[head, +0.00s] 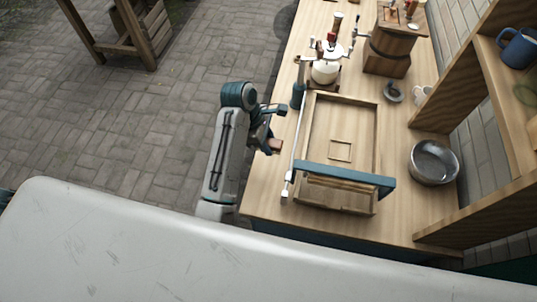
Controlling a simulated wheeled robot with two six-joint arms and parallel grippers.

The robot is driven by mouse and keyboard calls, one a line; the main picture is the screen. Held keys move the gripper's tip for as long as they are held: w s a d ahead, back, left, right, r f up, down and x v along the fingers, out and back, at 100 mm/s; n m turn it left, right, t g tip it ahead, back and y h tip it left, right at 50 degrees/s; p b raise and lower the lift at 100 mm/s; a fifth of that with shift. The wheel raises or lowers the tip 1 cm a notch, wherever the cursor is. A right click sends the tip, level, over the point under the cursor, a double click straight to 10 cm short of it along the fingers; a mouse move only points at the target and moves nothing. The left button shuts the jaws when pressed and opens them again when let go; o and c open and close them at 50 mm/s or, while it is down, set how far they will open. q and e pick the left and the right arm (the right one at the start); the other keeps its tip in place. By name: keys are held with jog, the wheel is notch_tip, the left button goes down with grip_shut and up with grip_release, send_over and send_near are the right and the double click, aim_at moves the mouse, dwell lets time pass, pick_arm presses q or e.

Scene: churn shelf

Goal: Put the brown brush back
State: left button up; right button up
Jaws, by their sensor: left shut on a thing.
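A shallow wooden tray (312,115) lies on the table to the right of the gripper. A small square outline (340,150) shows on the tray's floor. My right gripper is out of view.
A teal bar (345,178) crosses the tray's near part, with a pale rod along the tray's left side. A metal bowl (433,162) stands at the right. A wooden churn (388,50) and a white pot (325,72) stand behind. Shelves (495,90) rise at the right.

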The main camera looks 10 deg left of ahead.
aim_at(272, 161)
pick_arm(q)
notch_tip(272, 161, down, 4)
jog(key=shift+w+a+r+p, duration=0.1)
jog(key=shift+r+p, duration=0.05)
jog(key=shift+p, duration=0.35)
notch_tip(272, 161, down, 3)
jog(key=shift+f+p, duration=0.15)
jog(key=shift+p, duration=0.4)
jog(key=shift+f, duration=0.45)
jog(key=o, duration=1)
jog(key=shift+f, duration=0.1)
